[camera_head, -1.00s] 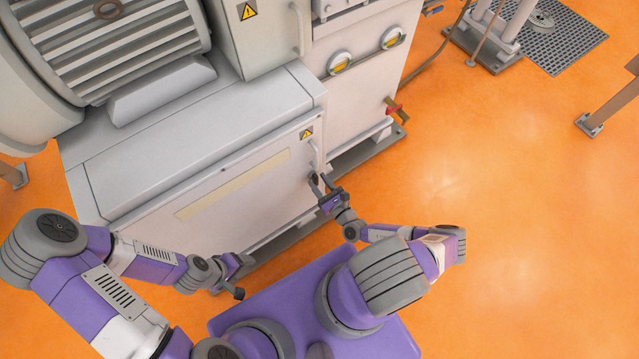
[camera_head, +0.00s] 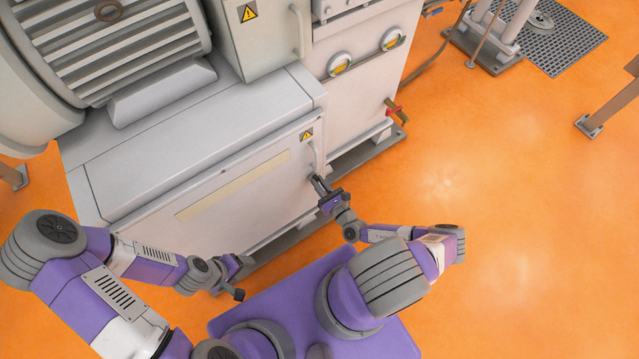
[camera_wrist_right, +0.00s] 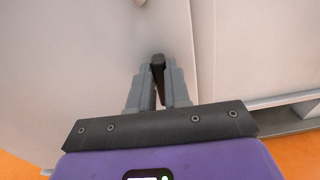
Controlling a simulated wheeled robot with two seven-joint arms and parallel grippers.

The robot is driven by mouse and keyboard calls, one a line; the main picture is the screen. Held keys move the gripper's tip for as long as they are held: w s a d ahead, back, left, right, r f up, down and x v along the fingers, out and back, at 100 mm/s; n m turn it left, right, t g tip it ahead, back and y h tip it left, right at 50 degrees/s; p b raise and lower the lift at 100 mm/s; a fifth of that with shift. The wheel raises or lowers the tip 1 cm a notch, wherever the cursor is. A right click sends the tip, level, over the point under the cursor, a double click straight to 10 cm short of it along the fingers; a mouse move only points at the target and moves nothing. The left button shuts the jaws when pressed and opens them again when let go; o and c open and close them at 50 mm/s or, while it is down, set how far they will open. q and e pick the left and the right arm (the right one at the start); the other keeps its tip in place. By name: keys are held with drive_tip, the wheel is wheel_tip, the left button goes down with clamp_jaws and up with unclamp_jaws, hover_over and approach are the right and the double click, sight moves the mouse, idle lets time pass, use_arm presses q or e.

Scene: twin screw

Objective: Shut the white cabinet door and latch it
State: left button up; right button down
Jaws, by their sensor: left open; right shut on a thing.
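The white cabinet door (camera_head: 235,212) is the front panel of the low white housing, with a pale strip and a yellow warning sticker. It looks flush with the frame; in the right wrist view the door (camera_wrist_right: 75,60) meets its neighbour at a narrow seam. A small dark latch handle (camera_wrist_right: 157,66) sticks out near the door's right edge. My right gripper (camera_head: 320,185) is shut on it; its two grey fingers (camera_wrist_right: 157,85) flank the handle. The fingers hide part of the latch. My left gripper (camera_head: 241,278) is open and empty, low in front of the door.
A light grab handle (camera_head: 314,157) sits just above the latch. A red-handled valve (camera_head: 394,109) juts from the housing to the right. A grey base rail (camera_head: 350,155) runs along the floor.

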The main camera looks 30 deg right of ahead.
drive_tip(key=m, duration=0.5)
drive_tip(key=d+m, duration=0.1)
drive_tip(key=m, duration=0.1)
drive_tip(key=shift+f, duration=0.25)
drive_tip(key=shift+d+f+m+b, duration=0.15)
drive_tip(key=shift+m+b, duration=0.3)
drive_tip(key=shift+m, duration=1.25)
drive_tip(key=shift+f+m+b, duration=0.3)
drive_tip(key=shift+m+b, duration=0.15)
drive_tip(key=shift+m, duration=1.25)
drive_tip(key=shift+d+f+m+b, duration=0.15)
drive_tip(key=shift+m+b, duration=0.3)
drive_tip(key=shift+m, duration=1.25)
drive_tip(key=shift+a, duration=0.1)
drive_tip(key=c, duration=1.1)
unclamp_jaws()
drive_tip(key=s, duration=0.2)
drive_tip(key=s+p, duration=0.1)
drive_tip(key=s, duration=0.4)
drive_tip(key=shift+s+d, duration=0.25)
drive_tip(key=shift+d, duration=0.1)
